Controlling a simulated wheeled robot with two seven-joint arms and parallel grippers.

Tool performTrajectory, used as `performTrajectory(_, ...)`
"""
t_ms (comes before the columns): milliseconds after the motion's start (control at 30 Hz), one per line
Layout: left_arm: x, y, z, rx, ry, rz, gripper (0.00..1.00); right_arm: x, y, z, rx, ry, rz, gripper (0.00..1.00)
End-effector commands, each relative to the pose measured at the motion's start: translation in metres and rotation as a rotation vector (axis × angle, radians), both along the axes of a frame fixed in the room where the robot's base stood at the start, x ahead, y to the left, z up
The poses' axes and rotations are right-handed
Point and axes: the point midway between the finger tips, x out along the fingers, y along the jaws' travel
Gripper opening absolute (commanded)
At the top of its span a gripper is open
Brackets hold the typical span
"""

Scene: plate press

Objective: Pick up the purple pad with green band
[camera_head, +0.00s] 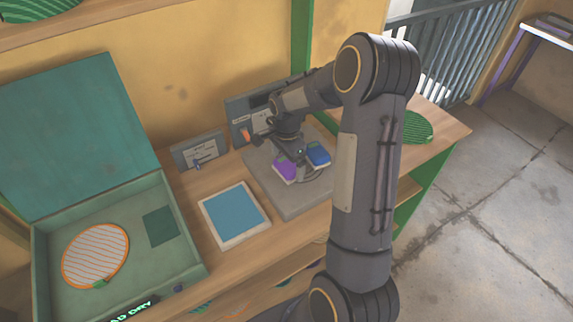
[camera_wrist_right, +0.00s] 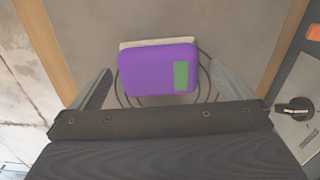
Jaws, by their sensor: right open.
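The purple pad (camera_head: 284,169) lies on a grey plate (camera_head: 290,206) on the wooden bench. In the right wrist view the purple pad (camera_wrist_right: 150,70) shows a green band (camera_wrist_right: 181,76) near its right end and a pale edge along its far side. My right gripper (camera_head: 292,156) is low over the pad. In the wrist view the open fingers of my right gripper (camera_wrist_right: 160,88) stand to the left and right of the pad's near part, with gaps on both sides. I cannot tell the exact height between them. My left gripper is not in view.
A blue pad (camera_head: 318,153) sits right beside the purple one. A control panel with a black knob (camera_wrist_right: 294,110) stands at the plate's edge. Left are a blue-topped tray (camera_head: 234,213) and an open green case (camera_head: 188,262). A green striped disc (camera_head: 417,127) lies right.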

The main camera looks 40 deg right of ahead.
Motion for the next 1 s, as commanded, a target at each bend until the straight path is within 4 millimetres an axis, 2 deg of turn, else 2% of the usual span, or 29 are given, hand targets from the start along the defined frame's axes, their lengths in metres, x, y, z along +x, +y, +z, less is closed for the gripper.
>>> performTrajectory(100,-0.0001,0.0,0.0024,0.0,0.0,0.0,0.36,-0.0007,0.0,-0.0106,0.001,0.002,0.0,1.0)
performTrajectory(367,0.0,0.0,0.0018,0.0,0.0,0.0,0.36,-0.0001,0.0002,-0.0124,0.0,-0.001,0.001,0.99)
performTrajectory(700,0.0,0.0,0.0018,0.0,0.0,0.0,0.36,-0.0001,0.0002,-0.012,0.0,-0.001,0.001,0.54)
performTrajectory(1000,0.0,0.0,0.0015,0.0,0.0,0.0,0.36,0.0002,0.0001,-0.0095,0.0,-0.002,0.001,0.54)
